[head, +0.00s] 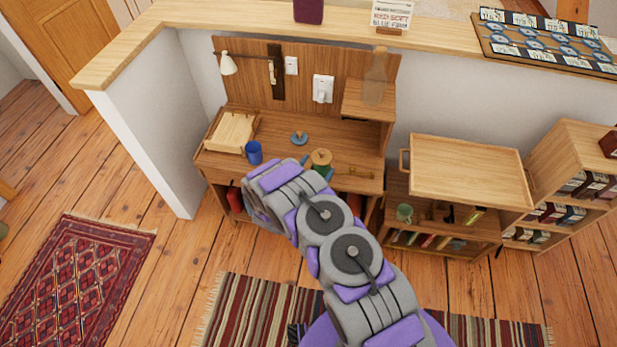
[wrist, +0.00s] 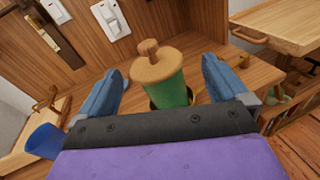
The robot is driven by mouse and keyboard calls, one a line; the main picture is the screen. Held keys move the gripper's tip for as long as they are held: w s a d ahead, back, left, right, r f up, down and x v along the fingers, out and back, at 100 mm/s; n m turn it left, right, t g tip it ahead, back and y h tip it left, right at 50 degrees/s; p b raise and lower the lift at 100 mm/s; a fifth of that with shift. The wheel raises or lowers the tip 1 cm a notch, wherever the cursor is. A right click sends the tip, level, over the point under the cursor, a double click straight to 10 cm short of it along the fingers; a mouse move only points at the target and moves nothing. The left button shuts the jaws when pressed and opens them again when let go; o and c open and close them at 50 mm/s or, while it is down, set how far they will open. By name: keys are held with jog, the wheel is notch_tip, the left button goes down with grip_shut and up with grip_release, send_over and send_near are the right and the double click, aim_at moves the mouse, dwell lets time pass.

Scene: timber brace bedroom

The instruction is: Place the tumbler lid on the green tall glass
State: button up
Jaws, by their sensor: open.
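The green tall glass (wrist: 165,92) stands upright between my gripper's fingers in the wrist view; it also shows on the desk in the head view (head: 319,173), partly behind my arm. A round wooden lid with a knob (wrist: 157,62) sits on top of it, also seen in the head view (head: 321,157). It looks seated, though its underside is hidden. My gripper (wrist: 158,76) is open, one blue finger on each side of the glass, with visible gaps. A small blue disc with a knob (head: 299,138) lies on the desk behind the glass.
A blue cup (head: 254,152) stands to the left on the desk (head: 345,135), near a wooden stand (head: 232,132). A raised shelf (head: 358,103) with a clear bottle (head: 375,78) is at the back right. A tray-topped cabinet (head: 465,172) stands right. A gold-coloured rim shows behind the glass.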

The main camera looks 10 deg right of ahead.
jog(key=p+v, duration=0.1)
jog(key=v, duration=0.7)
jog(key=shift+s, duration=0.2)
jog(key=s+d+r+m+g+h, duration=0.1)
jog(key=d+r+m+g+h, duration=0.25)
jog(key=d+r, duration=0.45)
jog(key=s+d+r+m+g+h, duration=0.1)
jog(key=d+r+m+g+h, duration=0.3)
jog(key=r, duration=0.7)
jog(key=s+d+r+m+g+y, duration=0.2)
jog(key=s+d+r+m+g, duration=0.5)
jog(key=s+d+r+m, duration=0.4)
jog(key=s+a+r+m+g+y, duration=0.1)
jog(key=s+r+m+g+y, duration=0.15)
jog(key=s, duration=0.55)
jog(key=s+a+r+m+g+y, duration=0.15)
jog(key=s+y, duration=0.25)
jog(key=s, duration=0.4)
jog(key=s+a+r+m+t+y, duration=0.2)
jog(key=s+a+m+y, duration=0.3)
jog(key=s+a, duration=0.8)
jog(key=r+y, duration=0.1)
jog(key=y, duration=0.2)
jog(key=shift+a+t+y, duration=0.25)
jog(key=shift+t+y, duration=0.1)
jog(key=shift+y, duration=0.05)
